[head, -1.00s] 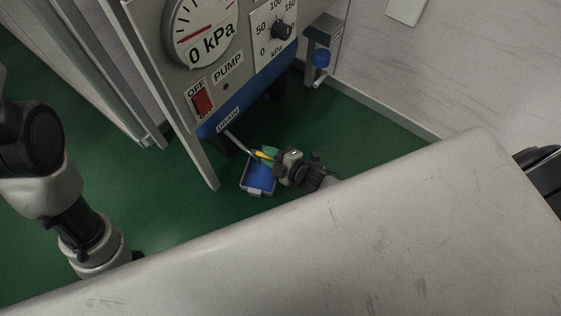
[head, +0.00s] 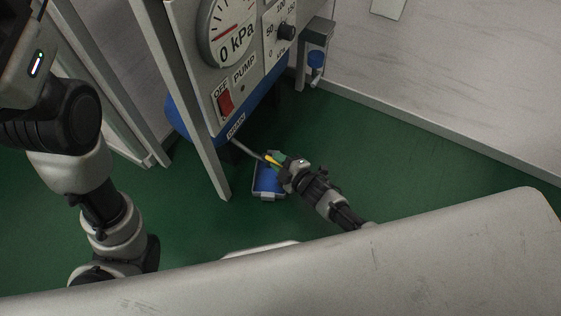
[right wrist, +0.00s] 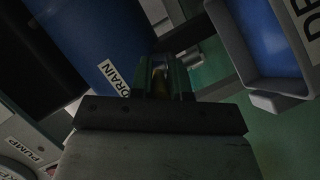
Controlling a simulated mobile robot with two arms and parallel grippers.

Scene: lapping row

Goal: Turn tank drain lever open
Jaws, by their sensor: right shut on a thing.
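The drain lever is a thin grey rod (head: 247,151) with a yellow handle (head: 271,160), sticking out below the DRAIN label (head: 236,126) on the blue tank (head: 262,98). My right gripper (head: 279,167) is shut on the yellow handle end. In the right wrist view the handle (right wrist: 159,82) shows dimly between the green fingers, beside the blue tank (right wrist: 95,40) with its DRAIN label (right wrist: 114,78). The rod's root is partly shadowed. My left arm is at the left of the head view; its jaws are not in view.
A blue tray (head: 268,182) is on the green floor below the lever; it also shows in the right wrist view (right wrist: 262,35). The panel with a pressure gauge (head: 228,30) and red pump switch (head: 225,103) stands above. A panel leg (head: 215,165) is left of the tray.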

